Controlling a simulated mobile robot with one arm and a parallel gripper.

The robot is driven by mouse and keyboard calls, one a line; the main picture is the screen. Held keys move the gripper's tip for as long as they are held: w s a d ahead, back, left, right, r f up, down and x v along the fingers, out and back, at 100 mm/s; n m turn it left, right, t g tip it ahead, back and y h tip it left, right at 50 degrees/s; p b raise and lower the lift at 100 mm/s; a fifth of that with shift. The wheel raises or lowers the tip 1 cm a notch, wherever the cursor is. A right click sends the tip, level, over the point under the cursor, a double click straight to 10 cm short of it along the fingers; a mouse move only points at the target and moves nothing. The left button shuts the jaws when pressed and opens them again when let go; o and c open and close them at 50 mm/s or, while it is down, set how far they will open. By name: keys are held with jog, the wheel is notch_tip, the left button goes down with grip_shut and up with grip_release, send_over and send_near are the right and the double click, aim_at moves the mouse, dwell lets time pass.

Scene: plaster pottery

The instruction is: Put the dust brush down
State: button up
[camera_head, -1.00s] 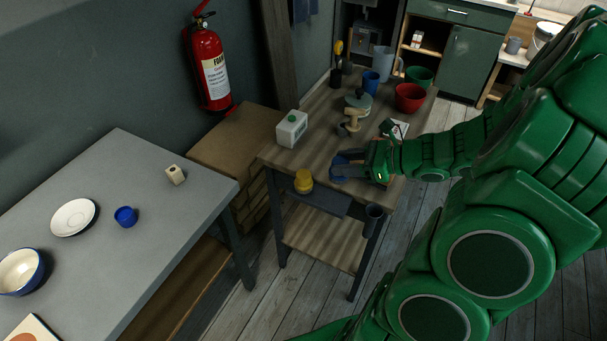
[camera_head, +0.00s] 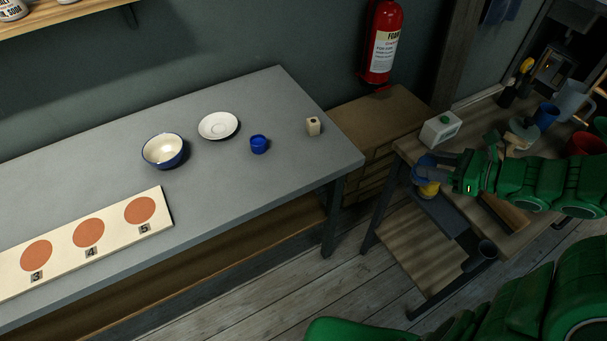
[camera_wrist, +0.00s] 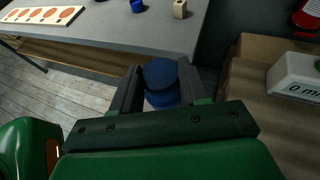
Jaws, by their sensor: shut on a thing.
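My gripper (camera_head: 424,172) is shut on a blue rounded thing, which I take to be the dust brush (camera_wrist: 161,74). In the wrist view it sits between the two dark fingers and shows as two stacked blue round parts. No bristles are visible. In the head view my gripper is at the left end of the wooden worktable (camera_head: 408,148), above the dark side tray (camera_head: 448,215) and partly in front of a yellow round thing (camera_head: 428,189). The brush is mostly hidden there by the fingers and does not visibly rest on any surface.
A grey table (camera_head: 230,195) at left holds a bowl (camera_head: 163,151), saucer (camera_head: 218,126), blue cup (camera_head: 259,144), small beige block (camera_head: 313,126) and numbered board (camera_head: 60,258).

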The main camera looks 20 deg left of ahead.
jog(key=a+n+g, duration=0.3)
jog(key=a, duration=0.9)
jog(key=s+a+r+n+g, duration=0.1)
jog(key=s+a+n+g, duration=0.15)
jog(key=s+a, duration=0.45)
jog(key=s+a+n+g+h, duration=0.1)
jog(key=s+a+n+g, duration=0.2)
jog(key=a, duration=0.9)
jog(key=s+a+r+n+g, duration=0.1)
jog(key=s+a+n+g, duration=0.15)
jog(key=s+a, duration=0.5)
jog(key=shift+m+g, duration=0.3)
jog(key=shift+g, duration=0.1)
jog(key=w+a+f, duration=0.3)
jog(key=a, duration=0.1)
jog(key=w+a+f, duration=0.3)
jog(key=a, duration=0.1)
jog(key=w+a+f, duration=0.4)
jog(key=shift+a, duration=0.25)
jog(key=shift+f, duration=1.5)
jog(key=shift+f, duration=0.1)
